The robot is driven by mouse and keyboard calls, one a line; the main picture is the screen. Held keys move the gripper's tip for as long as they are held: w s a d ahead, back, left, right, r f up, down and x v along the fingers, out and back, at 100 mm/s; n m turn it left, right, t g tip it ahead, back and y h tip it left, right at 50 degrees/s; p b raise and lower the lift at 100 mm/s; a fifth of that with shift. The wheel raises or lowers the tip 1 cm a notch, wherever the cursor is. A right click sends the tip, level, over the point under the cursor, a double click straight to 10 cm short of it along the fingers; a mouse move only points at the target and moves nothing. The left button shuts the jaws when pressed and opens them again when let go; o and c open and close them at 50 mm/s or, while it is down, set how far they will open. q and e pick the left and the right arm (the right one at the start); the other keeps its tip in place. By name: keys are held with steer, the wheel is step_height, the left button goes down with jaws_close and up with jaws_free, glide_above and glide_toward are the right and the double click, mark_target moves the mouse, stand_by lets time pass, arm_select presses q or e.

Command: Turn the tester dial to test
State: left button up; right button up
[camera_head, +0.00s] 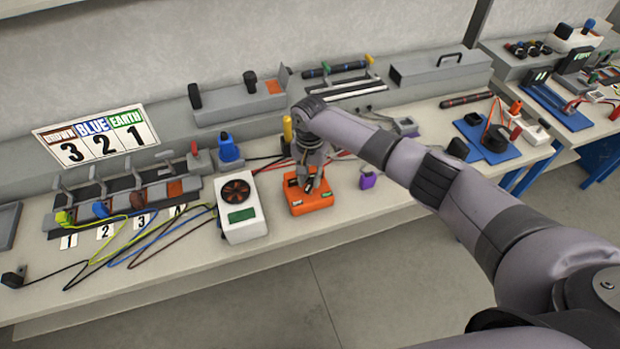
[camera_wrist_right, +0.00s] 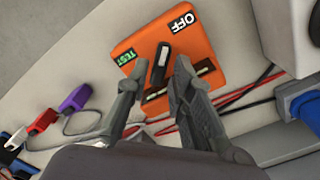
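The orange tester (camera_head: 318,203) sits on the bench in the middle of the head view. In the right wrist view, the tester (camera_wrist_right: 208,60) carries a white OFF label (camera_wrist_right: 182,22) and a green TEST label (camera_wrist_right: 124,56). Its black dial (camera_wrist_right: 160,65) has a pale stripe that points up between the labels, closer to OFF. My right gripper (camera_wrist_right: 157,78) is over the tester with its fingers apart, one on each side of the dial; I cannot tell whether they touch it. In the head view, my right gripper (camera_head: 308,182) partly hides the tester. My left gripper is not in view.
A white box with a fan (camera_head: 241,212) stands close to the left of the tester. A purple connector (camera_head: 367,180) lies to its right, and red and black cables run behind. A blue-topped part (camera_head: 228,149) stands behind the fan box. The bench front is clear.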

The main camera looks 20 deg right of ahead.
steer(key=shift+f, duration=0.9)
steer(key=shift+c, duration=0.2)
jaws_close()
